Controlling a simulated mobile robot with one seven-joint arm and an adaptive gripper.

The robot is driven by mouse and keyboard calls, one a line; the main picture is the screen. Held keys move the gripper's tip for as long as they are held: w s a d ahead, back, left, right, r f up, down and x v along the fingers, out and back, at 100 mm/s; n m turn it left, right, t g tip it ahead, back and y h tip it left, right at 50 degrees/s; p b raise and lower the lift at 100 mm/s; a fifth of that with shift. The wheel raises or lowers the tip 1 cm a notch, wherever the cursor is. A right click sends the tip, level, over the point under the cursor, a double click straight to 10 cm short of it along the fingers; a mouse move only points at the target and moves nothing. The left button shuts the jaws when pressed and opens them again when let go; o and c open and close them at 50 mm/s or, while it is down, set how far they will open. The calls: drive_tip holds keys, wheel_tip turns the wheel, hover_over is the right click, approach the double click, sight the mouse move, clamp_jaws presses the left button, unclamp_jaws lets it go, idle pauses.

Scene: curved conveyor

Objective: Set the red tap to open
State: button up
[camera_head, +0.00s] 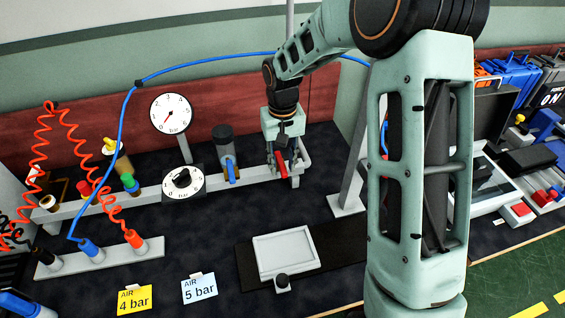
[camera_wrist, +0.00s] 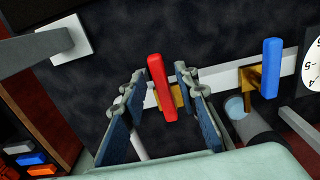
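The red tap (camera_wrist: 161,86) has a long red handle on a brass body, mounted on a pale rail; in the wrist view the handle lies across the rail. My gripper (camera_wrist: 161,72) has one finger on each side of the handle. The fingers are apart and narrow gaps seem to show beside the handle; contact deeper down cannot be told. In the head view my gripper (camera_head: 284,168) reaches down over the right part of the rail, and the red handle (camera_head: 281,162) shows between its fingers, partly hidden.
A blue tap (camera_wrist: 271,68) stands close by on the same rail, also across it in the wrist view; it shows in the head view (camera_head: 231,172). A dial (camera_head: 183,181) and a gauge (camera_head: 171,113) are left of it. A grey post (camera_head: 354,160) stands to the right.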

clamp_jaws()
drive_tip(key=shift+a+m, duration=0.15)
drive_tip(key=shift+m, duration=0.15)
drive_tip(key=shift+w+a+r+m+p, duration=0.1)
drive_tip(key=shift+w+a+m, duration=0.8)
drive_tip(key=shift+m, duration=2.05)
drive_tip(key=shift+w+a+f+m+p, duration=0.15)
drive_tip(key=shift+w+a+m, duration=0.75)
drive_tip(key=shift+m, duration=2)
drive_tip(key=shift+w+a+r+m+p, duration=0.15)
drive_tip(key=shift+w+a+m, duration=0.3)
drive_tip(key=shift+a+m, duration=1.7)
drive_tip(key=shift+d+m, duration=0.8)
drive_tip(key=shift+m, duration=0.1)
drive_tip(key=shift+o, duration=0.8)
unclamp_jaws()
